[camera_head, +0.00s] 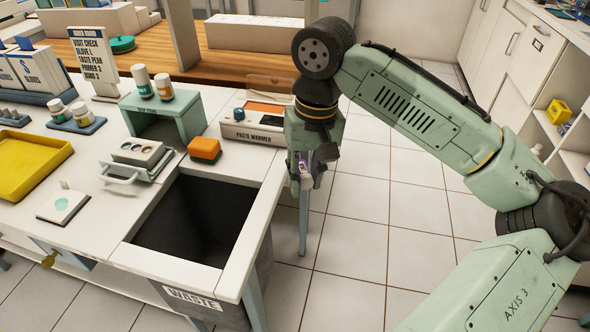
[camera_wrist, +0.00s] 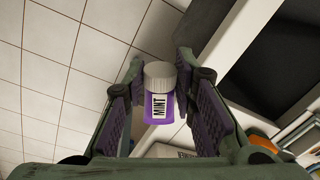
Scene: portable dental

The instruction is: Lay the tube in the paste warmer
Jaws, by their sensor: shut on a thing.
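A purple tube with a white ribbed cap and a MINT label (camera_wrist: 159,106) is between the two finger pads of my gripper (camera_wrist: 158,100) in the wrist view. The gripper is shut on it. In the head view my gripper (camera_head: 305,184) hangs off the right edge of the counter, over the floor, to the right of and nearer than the paste warmer. The tube is mostly hidden by the fingers there. The paste warmer (camera_head: 252,135) is a white box with a blue knob and an orange top area, standing on the counter; my arm partly covers its right end.
An open waste chute (camera_head: 196,222) lies in the counter left of my gripper. An orange block (camera_head: 205,149) sits beside the warmer. A green stand (camera_head: 187,112) with two bottles on top is left of it. Tiled floor (camera_head: 345,225) is clear below the gripper.

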